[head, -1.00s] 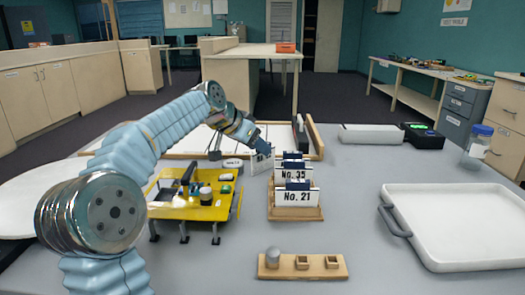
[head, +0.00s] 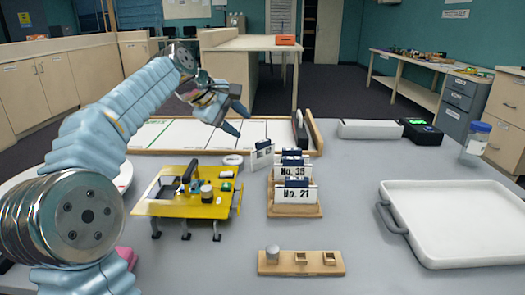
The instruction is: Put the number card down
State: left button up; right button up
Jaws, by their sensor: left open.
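A small white number card (head: 262,157) with a dark clip on top stands on the grey table, just left of the card holder. Its print is too small to read. The wooden card holder (head: 296,212) bears several cards in a row, among them "No. 35" (head: 290,171) and "No. 21" (head: 296,196). My left gripper (head: 236,121) is open and empty, above the white lane board and up and left of the small card, apart from it. My right gripper is not in view.
A yellow stand (head: 170,209) with small parts is left of the holder. A wooden block with sockets (head: 290,269) lies in front. A white tray (head: 455,235) is at right. The lane board (head: 170,133) lies behind. Table between holder and tray is clear.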

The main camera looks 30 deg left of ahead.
aim_at(262, 141)
pick_arm(q)
jog(key=w+f+n, duration=0.1)
jog(key=w+n, duration=0.1)
jog(key=n, duration=0.3)
jog(key=w+d+f+n, duration=0.1)
jog(key=f+n, duration=0.1)
jog(key=n, duration=0.4)
jog(key=w+f+n, duration=0.1)
jog(key=w+n, duration=0.1)
jog(key=n, duration=0.4)
jog(key=shift+w+d+f, duration=0.2)
jog(key=shift+w+f, duration=0.1)
jog(key=shift+f, duration=0.1)
jog(key=x, duration=0.5)
jog(key=shift+a+f, duration=0.1)
jog(key=shift+f, duration=0.15)
jog(key=shift+s, duration=0.1)
grip_shut()
